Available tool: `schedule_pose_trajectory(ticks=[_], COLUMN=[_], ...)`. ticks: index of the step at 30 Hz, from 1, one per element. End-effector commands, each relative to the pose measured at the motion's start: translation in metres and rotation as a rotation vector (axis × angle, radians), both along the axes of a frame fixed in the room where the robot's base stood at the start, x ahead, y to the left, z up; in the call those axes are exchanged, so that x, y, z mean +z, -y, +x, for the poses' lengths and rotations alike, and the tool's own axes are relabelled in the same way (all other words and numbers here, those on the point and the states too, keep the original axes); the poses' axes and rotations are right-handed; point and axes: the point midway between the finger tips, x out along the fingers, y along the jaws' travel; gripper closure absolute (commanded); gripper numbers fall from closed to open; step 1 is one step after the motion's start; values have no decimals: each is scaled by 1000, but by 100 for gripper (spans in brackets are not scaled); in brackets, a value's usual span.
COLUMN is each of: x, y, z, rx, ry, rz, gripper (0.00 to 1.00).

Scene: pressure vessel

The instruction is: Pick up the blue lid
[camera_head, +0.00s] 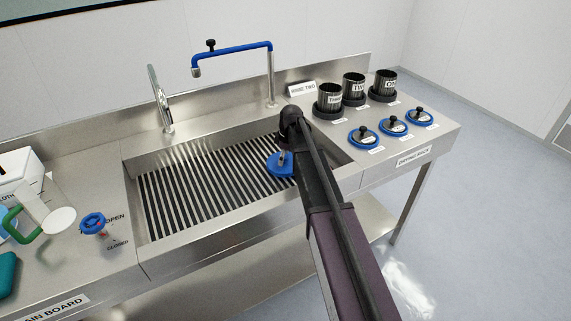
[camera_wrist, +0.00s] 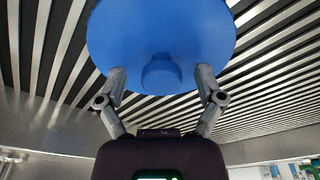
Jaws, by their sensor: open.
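The blue lid (camera_head: 281,164) is in the sink, over the slatted bottom, partly hidden by my arm in the head view. In the wrist view the blue lid (camera_wrist: 160,38) fills the upper middle, with its round knob (camera_wrist: 161,72) facing my gripper. My gripper (camera_wrist: 160,78) is open, with one finger on each side of the knob. I cannot tell whether the fingers touch the lid. In the head view my gripper is mostly hidden behind my own wrist.
The sink's slatted bottom (camera_head: 190,196) is clear to the left. A blue-armed tap (camera_head: 232,49) and a steel tap (camera_head: 160,100) stand behind. Several dark cups and blue-rimmed lids (camera_head: 393,127) are on the right counter. A clear jug (camera_head: 50,207) and a blue knob (camera_head: 93,223) are at left.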

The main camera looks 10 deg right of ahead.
Motion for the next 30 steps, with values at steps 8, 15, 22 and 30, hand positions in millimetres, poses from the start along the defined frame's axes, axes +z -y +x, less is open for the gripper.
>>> schedule_pose_trajectory(ticks=[8, 15, 22, 30], x=[0, 0, 0, 0], y=[0, 0, 0, 1], z=[0, 0, 0, 0], rx=[0, 0, 0, 0], ry=[0, 0, 0, 0], rz=[0, 0, 0, 0], gripper=[13, 19, 79, 85])
